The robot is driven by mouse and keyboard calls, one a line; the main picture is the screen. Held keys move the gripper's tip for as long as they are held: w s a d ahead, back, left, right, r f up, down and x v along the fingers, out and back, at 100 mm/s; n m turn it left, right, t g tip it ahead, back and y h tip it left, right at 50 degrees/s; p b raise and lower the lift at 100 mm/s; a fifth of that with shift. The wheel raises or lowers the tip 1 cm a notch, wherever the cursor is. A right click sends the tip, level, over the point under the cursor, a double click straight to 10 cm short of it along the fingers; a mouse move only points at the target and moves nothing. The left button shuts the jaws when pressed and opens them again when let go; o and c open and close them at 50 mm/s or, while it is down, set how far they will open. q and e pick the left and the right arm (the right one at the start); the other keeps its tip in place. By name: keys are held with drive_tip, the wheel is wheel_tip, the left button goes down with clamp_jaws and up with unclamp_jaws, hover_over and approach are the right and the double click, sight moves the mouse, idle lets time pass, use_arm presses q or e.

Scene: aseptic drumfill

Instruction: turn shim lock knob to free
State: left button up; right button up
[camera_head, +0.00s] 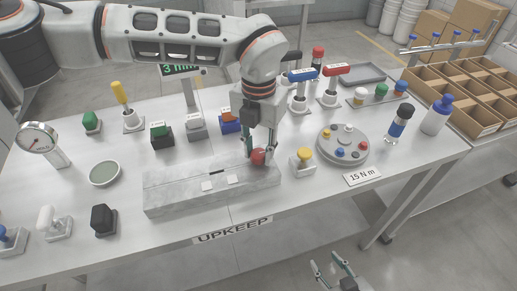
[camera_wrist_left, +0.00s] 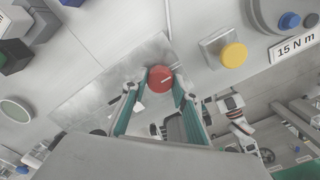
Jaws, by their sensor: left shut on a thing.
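The shim lock knob is a round red knob (camera_head: 258,157) at the right end of a long pale grey block (camera_head: 165,198) on the table. My left gripper (camera_head: 262,152) points down over it from above, with a finger on each side, and is shut on it. The fingers partly hide the knob in the head view. My right gripper (camera_head: 332,270) is open and empty, low in front of the table.
A yellow button on a pale base (camera_head: 304,157) stands just right of the knob. A round grey plate with coloured knobs (camera_head: 345,133) is further right. Small blocks, a grey bowl (camera_head: 104,173) and a dial gauge (camera_head: 38,140) stand to the left. The table's front strip is mostly clear.

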sight(259, 153)
idle(0.3)
use_arm(q)
drive_tip(key=o, duration=1.1)
wheel_tip(259, 153, up, 12)
